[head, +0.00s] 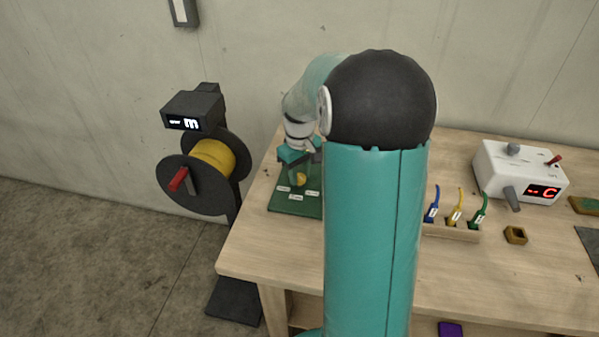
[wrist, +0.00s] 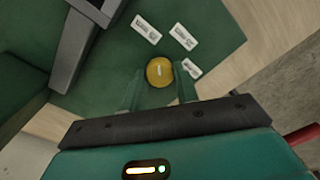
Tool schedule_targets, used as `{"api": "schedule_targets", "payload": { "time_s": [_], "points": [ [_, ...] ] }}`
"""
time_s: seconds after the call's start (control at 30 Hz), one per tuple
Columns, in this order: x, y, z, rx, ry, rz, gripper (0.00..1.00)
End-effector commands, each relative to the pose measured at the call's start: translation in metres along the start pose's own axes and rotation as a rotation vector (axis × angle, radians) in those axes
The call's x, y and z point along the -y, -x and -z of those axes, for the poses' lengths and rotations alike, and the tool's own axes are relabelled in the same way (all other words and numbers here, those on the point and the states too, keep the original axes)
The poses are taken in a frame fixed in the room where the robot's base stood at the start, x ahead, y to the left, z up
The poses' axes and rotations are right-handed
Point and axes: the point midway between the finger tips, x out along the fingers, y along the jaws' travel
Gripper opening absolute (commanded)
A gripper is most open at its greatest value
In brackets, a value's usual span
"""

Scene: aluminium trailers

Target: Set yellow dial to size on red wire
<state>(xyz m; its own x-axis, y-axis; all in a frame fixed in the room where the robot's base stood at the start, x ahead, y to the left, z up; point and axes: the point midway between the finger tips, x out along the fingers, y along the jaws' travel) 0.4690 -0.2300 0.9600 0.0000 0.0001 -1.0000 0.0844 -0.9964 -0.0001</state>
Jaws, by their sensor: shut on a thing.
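The yellow dial (wrist: 159,72) is a round knob with a short white mark on a green board (wrist: 115,45). In the wrist view my gripper (wrist: 158,88) has its two fingers on either side of the dial and is shut on it. Several white labels (wrist: 184,37) lie around the dial; their print is too small to read. In the head view the dial (head: 300,179) shows below my gripper (head: 297,165) at the table's left end. The red wire cannot be made out; the wires in the rack are blue (head: 434,205), yellow (head: 457,206) and green (head: 482,207).
A spool of yellow cable (head: 212,159) with a red handle and a display stands left of the table. A white box (head: 520,172) with a red readout stands at the right. A small brown block (head: 515,235) sits nearby. My arm hides the table's middle.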

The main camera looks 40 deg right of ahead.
Motion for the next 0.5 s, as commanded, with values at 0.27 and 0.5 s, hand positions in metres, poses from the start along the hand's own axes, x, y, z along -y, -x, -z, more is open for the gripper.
{"api": "schedule_targets", "payload": {
  "time_s": [0.27, 0.5],
  "points": [
    [0.0002, 0.0008, -0.0004, 0.001, -0.256, -0.001, 0.07],
    [0.0002, 0.0009, -0.0005, 0.002, -0.478, -0.001, 0.07]
  ]
}}
